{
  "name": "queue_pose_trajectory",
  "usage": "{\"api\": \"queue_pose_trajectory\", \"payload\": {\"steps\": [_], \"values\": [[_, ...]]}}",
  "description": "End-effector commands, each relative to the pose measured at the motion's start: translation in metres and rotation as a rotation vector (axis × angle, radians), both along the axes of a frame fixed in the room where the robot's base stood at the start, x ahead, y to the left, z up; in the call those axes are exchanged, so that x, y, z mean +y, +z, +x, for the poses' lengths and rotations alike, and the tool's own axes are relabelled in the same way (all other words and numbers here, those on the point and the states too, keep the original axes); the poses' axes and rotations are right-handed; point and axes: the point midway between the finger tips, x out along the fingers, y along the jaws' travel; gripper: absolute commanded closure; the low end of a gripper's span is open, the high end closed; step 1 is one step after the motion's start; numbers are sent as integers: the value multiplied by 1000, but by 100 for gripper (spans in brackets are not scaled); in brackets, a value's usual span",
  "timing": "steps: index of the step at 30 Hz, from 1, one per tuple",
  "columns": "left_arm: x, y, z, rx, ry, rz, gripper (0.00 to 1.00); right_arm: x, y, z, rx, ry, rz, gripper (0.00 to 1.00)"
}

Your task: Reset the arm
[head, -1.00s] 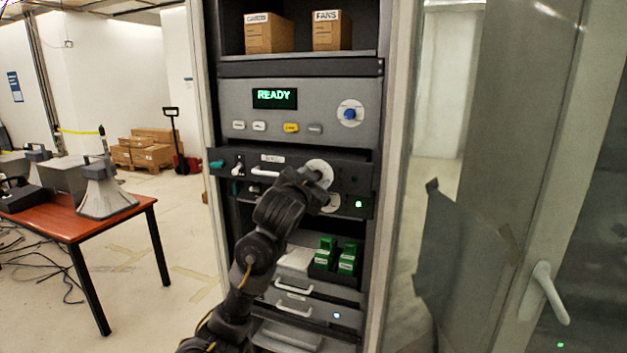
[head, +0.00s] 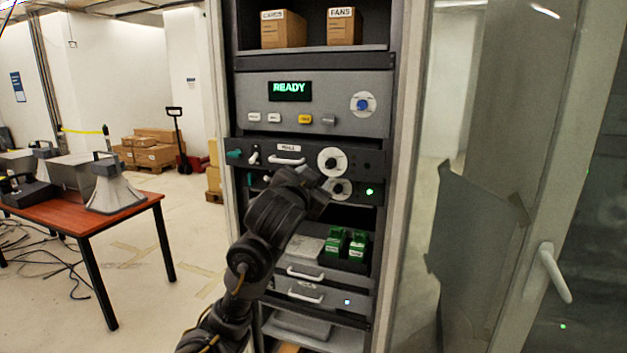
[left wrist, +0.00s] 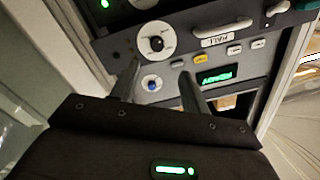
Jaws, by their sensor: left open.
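My left arm comes in from the lower left in the head view, and its gripper (head: 318,192) is in front of the rack, just below the upper white dial (head: 332,161) of the panel labelled HALL. The fingers are partly hidden by my wrist there. In the left wrist view the two fingers of the gripper (left wrist: 160,85) are apart with nothing between them. The dial with its black knob (left wrist: 156,43) is beyond the fingertips and apart from them. My right gripper is not in view.
A lower dial (head: 339,189) and green-handled modules (head: 346,243) are near my arm. A glass door with a white handle (head: 554,272) stands open at right. A red-brown table (head: 75,222) is at left.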

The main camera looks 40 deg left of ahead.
Motion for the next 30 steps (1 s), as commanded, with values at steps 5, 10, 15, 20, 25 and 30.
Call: {"api": "queue_pose_trajectory", "payload": {"steps": [5, 10, 15, 20, 25, 30], "values": [[-5, 0, 3, -1, -9, 1, 54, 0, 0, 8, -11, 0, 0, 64], [-6, 0, 4, -1, -11, 0, 54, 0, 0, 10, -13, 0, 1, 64], [-5, 0, 3, 0, -9, 0, 54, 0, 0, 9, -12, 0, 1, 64], [-4, -17, 16, 34, -15, -11, 54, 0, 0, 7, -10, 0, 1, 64], [-1, -99, 65, 176, -46, -63, 54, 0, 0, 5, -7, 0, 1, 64], [-4, -233, 104, 360, -81, -133, 54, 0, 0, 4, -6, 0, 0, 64]]}}
